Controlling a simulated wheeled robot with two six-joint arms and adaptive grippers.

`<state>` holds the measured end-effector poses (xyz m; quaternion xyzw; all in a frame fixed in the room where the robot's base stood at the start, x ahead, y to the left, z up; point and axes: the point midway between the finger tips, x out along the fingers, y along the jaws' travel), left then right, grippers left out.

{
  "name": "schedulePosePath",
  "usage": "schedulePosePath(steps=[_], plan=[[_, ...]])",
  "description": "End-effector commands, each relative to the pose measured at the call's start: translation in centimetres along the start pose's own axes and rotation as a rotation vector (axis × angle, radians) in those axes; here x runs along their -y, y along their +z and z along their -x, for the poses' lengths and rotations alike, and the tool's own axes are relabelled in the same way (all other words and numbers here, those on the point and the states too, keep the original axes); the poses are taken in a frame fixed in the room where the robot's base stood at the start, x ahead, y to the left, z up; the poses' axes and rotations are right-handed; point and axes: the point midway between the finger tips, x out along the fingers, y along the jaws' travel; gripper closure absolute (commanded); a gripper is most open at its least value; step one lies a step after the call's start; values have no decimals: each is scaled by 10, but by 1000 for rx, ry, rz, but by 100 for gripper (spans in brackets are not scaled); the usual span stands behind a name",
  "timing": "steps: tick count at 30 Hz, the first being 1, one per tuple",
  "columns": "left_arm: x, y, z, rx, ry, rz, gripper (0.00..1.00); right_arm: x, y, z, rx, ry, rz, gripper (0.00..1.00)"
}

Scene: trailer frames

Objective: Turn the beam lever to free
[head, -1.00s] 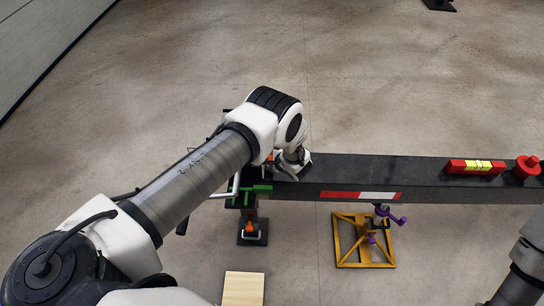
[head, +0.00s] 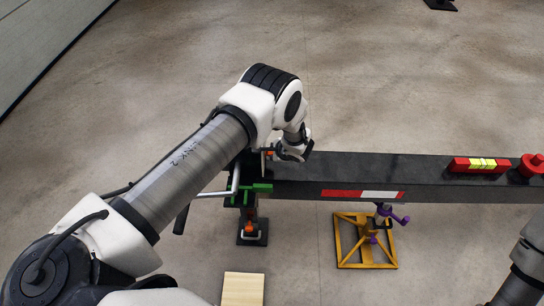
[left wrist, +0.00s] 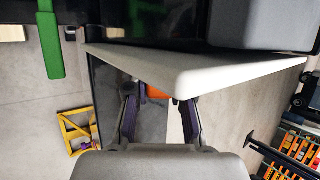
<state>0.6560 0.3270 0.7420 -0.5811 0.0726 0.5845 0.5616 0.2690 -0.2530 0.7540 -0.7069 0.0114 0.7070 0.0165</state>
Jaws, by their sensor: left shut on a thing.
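The dark beam (head: 420,172) runs from the middle to the right, with a red and white strip on its near side. My left gripper (head: 293,152) is over the beam's left end. A small orange part (head: 270,153), which seems to be the beam lever, shows just left of the gripper in the head view. In the left wrist view the orange part (left wrist: 157,91) is between the fingers of my left gripper (left wrist: 158,100), which is shut on it. Most of the lever is hidden, so its angle cannot be told. My right gripper is out of view.
Green brackets (head: 262,188) are at the beam's left end. A red and yellow level (head: 477,165) and a red knob (head: 530,164) sit on the beam's right part. A yellow stand (head: 340,246) with purple parts and a wooden block (head: 243,288) are on the floor.

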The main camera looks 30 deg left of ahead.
Motion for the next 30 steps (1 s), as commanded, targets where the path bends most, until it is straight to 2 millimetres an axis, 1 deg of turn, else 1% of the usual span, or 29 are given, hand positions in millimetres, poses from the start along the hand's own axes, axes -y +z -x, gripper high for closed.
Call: schedulePosePath(steps=[1, 12, 18, 24, 30], plan=[[-1, -2, -5, -1, 30, -7, 100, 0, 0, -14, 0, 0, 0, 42], [14, -4, -10, -1, 313, -121, 100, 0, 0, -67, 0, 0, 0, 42], [20, -5, -12, -1, 439, -176, 100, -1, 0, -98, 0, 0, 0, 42], [25, -4, -11, 0, 519, -214, 100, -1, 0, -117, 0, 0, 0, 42], [28, -3, -9, 1, 553, -229, 100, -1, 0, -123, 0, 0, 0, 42]])
